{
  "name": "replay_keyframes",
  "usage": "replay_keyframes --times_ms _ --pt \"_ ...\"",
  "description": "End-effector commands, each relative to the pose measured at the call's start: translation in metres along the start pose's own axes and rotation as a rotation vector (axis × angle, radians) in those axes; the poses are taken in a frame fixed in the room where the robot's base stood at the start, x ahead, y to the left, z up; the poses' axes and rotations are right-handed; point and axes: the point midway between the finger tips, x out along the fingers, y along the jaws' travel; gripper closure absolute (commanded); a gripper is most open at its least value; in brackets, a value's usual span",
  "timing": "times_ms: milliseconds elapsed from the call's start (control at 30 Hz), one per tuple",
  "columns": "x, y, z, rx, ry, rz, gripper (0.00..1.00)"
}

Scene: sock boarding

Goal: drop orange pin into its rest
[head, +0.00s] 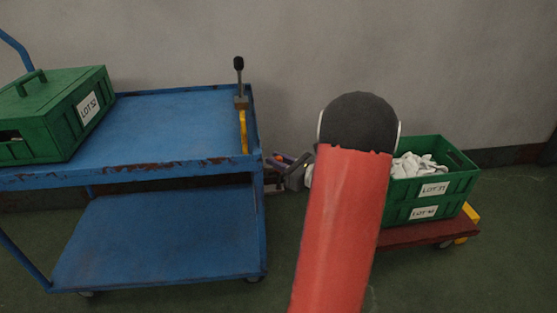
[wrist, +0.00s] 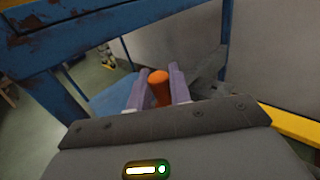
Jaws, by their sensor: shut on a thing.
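The orange pin (wrist: 160,90) stands between the two pale purple fingers of my gripper (wrist: 157,84), which is shut on it. In the head view my gripper (head: 289,166) is small and partly hidden behind my red arm, just right of the blue cart (head: 165,125). A bit of orange shows there at its tip. A grey bracket (wrist: 208,72) stands right of the fingers in the wrist view, by a blue upright. I cannot tell whether it is the pin's rest. The pin's lower end is hidden.
A green lidded box (head: 55,115) sits on the cart's upper shelf at left. A black-knobbed lever (head: 239,75) and a yellow bar (head: 243,132) are at its right edge. Green crates (head: 432,190) with white items stand on a red dolly (head: 425,234) at right.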

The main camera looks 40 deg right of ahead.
Motion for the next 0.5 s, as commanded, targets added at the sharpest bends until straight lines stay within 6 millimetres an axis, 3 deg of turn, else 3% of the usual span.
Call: replay_keyframes --times_ms 500 --pt "0.000 0.000 -0.028 0.001 -0.001 0.000 1.00"
